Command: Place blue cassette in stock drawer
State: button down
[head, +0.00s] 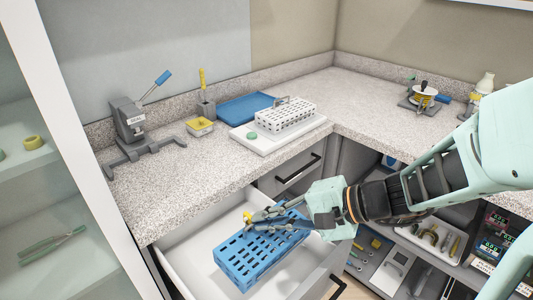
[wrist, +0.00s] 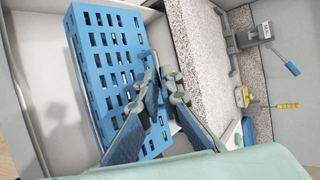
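The blue cassette (head: 240,265), a perforated box, lies in the open white drawer (head: 185,250) below the counter. It also shows in the wrist view (wrist: 95,50), at an angle against the pale drawer floor. My gripper (head: 262,217) reaches in from the right, low over the cassette's far side. In the wrist view my fingers (wrist: 161,72) lie at the cassette's right edge, the left finger overlapping it and the right finger just beyond. The fingertips are close together with a narrow gap. I cannot tell whether they grip the cassette's edge.
The counter (head: 190,185) bears a grey lever press (head: 130,125), a yellow dish (head: 200,126), a blue mat (head: 245,107) and a white perforated cassette (head: 286,118) on a tray (head: 250,143). A glass-fronted cabinet stands left. Shelves with tools (head: 425,240) are at right.

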jog(key=w+a+f, duration=0.1)
jog(key=w+a+f+b, duration=0.1)
jog(key=w+a, duration=0.1)
jog(key=shift+w+a+f, duration=0.1)
jog(key=shift+w+f, duration=0.1)
jog(key=w+a+f+b, duration=0.1)
jog(key=f, duration=0.2)
jog(key=w+a+f+b, duration=0.1)
jog(key=w+f+b, duration=0.1)
jog(key=f, duration=0.1)
jog(key=w+a+f+b, duration=0.1)
jog(key=f, duration=0.2)
jog(key=shift+w+a+b, duration=0.2)
jog(key=shift+a+b, duration=0.1)
jog(key=shift+a, duration=0.05)
jog(key=c, duration=2.2)
grip_release()
jog(key=shift+o, duration=0.2)
jog(key=p+v, duration=0.2)
jog(key=v, duration=1)
jog(key=shift+s, duration=0.1)
